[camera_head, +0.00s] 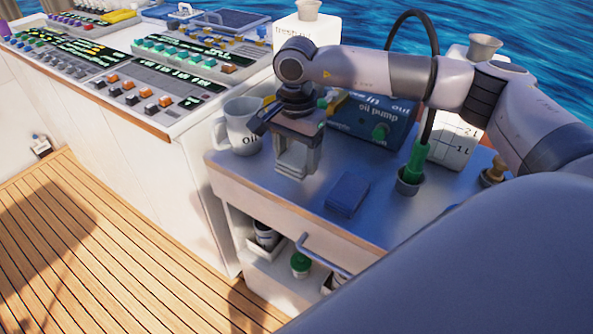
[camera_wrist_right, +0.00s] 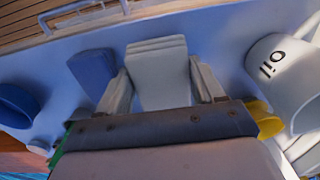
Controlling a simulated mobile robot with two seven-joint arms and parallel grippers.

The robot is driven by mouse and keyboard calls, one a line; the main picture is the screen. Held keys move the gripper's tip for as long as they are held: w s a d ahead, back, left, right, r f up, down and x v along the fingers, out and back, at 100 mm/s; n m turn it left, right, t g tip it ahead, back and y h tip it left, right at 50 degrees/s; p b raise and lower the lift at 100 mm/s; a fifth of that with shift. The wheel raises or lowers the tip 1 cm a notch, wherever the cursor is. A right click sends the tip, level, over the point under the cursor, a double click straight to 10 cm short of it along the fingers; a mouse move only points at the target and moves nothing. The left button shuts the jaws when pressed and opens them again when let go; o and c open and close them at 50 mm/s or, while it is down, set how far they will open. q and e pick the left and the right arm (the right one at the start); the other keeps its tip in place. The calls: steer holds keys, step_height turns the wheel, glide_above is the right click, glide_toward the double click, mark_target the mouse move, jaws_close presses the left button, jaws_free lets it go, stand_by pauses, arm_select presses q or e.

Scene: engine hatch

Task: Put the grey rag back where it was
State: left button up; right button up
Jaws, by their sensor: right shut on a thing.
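My right gripper (camera_head: 297,168) is shut on the grey rag (camera_head: 291,158), a folded pale grey cloth. In the right wrist view the rag (camera_wrist_right: 158,72) sits between the two fingers (camera_wrist_right: 160,90). The gripper points down over the left part of the cart top (camera_head: 388,213), just right of the white oil mug (camera_head: 241,128). I cannot tell whether the rag touches the top. A folded blue rag (camera_head: 347,193) lies on the top to the right, apart from the grey one; it also shows in the right wrist view (camera_wrist_right: 92,70). My left gripper is not in view.
A blue oil pump box (camera_head: 372,124) stands behind the gripper. A green nozzle with a black hose (camera_head: 416,160) stands in a holder at right, near a white canister (camera_head: 453,140). A handle (camera_head: 322,255) runs along the front. A control console (camera_head: 150,75) is at left.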

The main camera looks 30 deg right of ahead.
mark_target(296, 185)
steer(key=shift+f, duration=2.5)
steer(key=shift+f, duration=0.1)
steer(key=o, duration=1)
steer(key=shift+r, duration=0.4)
step_height(296, 185, up, 11)
steer(key=shift+f, duration=0.2)
steer(key=shift+r, duration=0.45)
